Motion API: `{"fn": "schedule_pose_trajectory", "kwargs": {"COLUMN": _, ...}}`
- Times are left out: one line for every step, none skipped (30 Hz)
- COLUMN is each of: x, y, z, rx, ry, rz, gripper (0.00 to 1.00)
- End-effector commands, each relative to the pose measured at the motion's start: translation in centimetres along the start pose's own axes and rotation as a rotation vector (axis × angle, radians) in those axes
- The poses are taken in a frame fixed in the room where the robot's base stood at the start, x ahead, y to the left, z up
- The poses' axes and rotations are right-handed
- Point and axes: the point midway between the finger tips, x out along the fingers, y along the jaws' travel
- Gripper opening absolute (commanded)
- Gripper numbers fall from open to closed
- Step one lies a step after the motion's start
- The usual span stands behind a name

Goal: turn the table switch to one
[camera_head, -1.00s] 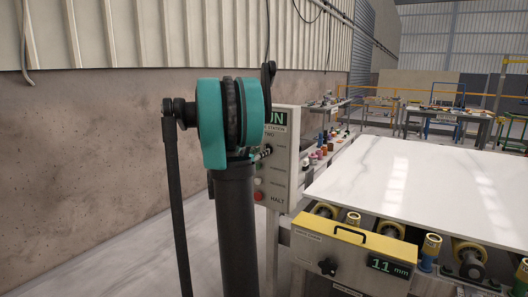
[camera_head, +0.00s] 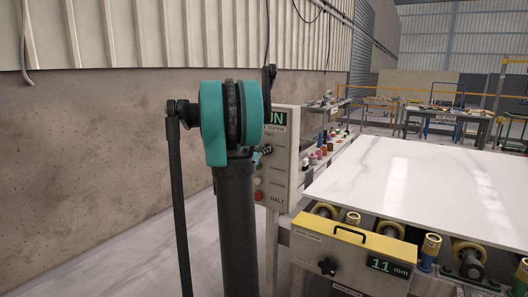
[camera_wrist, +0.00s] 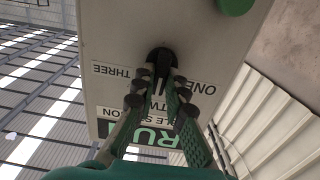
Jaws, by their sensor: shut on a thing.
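The table switch (camera_wrist: 160,57) is a black knob on a light grey control panel, seen upside down in the wrist view. The labels ONE, TWO and THREE are printed around it, with TWO partly covered by my fingers. My gripper (camera_wrist: 157,88) is shut on the knob, one finger on each side. The knob's pointing direction is hidden between the fingers. In the head view the control panel (camera_head: 281,185) stands behind my arm, which covers its left part and the switch.
A green button (camera_wrist: 236,5) sits near the knob on the panel. A red button (camera_head: 258,196) is lower, beside HALT. Right of the panel is a white stone slab (camera_head: 410,185) on rollers, with a yellow-topped box (camera_head: 352,262) reading 11 mm in front.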

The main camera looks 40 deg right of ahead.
Motion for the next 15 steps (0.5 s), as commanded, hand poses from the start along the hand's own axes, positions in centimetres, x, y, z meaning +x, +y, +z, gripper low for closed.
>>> {"fn": "schedule_pose_trajectory", "kwargs": {"x": -0.02, "y": 0.02, "z": 0.01, "rx": 0.000, "ry": 0.000, "rz": 0.000, "gripper": 0.00}}
{"fn": "schedule_pose_trajectory", "kwargs": {"x": -0.02, "y": 0.02, "z": 0.01, "rx": 0.000, "ry": 0.000, "rz": 0.000, "gripper": 0.00}}
{"fn": "schedule_pose_trajectory", "kwargs": {"x": -0.02, "y": 0.02, "z": 0.01, "rx": -0.002, "ry": 0.000, "rz": 0.000, "gripper": 0.00}}
{"fn": "schedule_pose_trajectory", "kwargs": {"x": -0.02, "y": 0.01, "z": 0.01, "rx": -0.004, "ry": 0.000, "rz": 0.000, "gripper": 0.00}}
{"fn": "schedule_pose_trajectory", "kwargs": {"x": -0.02, "y": 0.01, "z": 0.01, "rx": -0.007, "ry": 0.000, "rz": 0.000, "gripper": 0.00}}
{"fn": "schedule_pose_trajectory", "kwargs": {"x": -0.03, "y": 0.01, "z": 0.01, "rx": -0.013, "ry": 0.000, "rz": 0.000, "gripper": 0.00}}
{"fn": "schedule_pose_trajectory", "kwargs": {"x": -0.03, "y": 0.00, "z": 0.01, "rx": -0.019, "ry": 0.000, "rz": 0.000, "gripper": 0.00}}
{"fn": "schedule_pose_trajectory", "kwargs": {"x": -0.03, "y": -0.01, "z": 0.01, "rx": -0.026, "ry": 0.000, "rz": 0.000, "gripper": 0.00}}
{"fn": "schedule_pose_trajectory", "kwargs": {"x": -0.03, "y": -0.02, "z": 0.01, "rx": -0.038, "ry": 0.000, "rz": 0.000, "gripper": 0.00}}
{"fn": "schedule_pose_trajectory", "kwargs": {"x": -0.03, "y": -0.03, "z": 0.02, "rx": -0.050, "ry": 0.000, "rz": 0.000, "gripper": 0.00}}
{"fn": "schedule_pose_trajectory", "kwargs": {"x": -0.03, "y": -0.05, "z": 0.02, "rx": -0.062, "ry": 0.000, "rz": 0.000, "gripper": 0.00}}
{"fn": "schedule_pose_trajectory", "kwargs": {"x": -0.03, "y": -0.07, "z": 0.02, "rx": -0.083, "ry": 0.000, "rz": 0.000, "gripper": 0.00}}
{"fn": "schedule_pose_trajectory", "kwargs": {"x": -0.03, "y": -0.09, "z": 0.02, "rx": -0.099, "ry": 0.000, "rz": 0.000, "gripper": 0.00}}
{"fn": "schedule_pose_trajectory", "kwargs": {"x": -0.03, "y": -0.11, "z": 0.02, "rx": -0.119, "ry": 0.000, "rz": 0.000, "gripper": 0.00}}
{"fn": "schedule_pose_trajectory", "kwargs": {"x": -0.04, "y": -0.13, "z": 0.03, "rx": -0.146, "ry": 0.000, "rz": 0.000, "gripper": 0.00}}
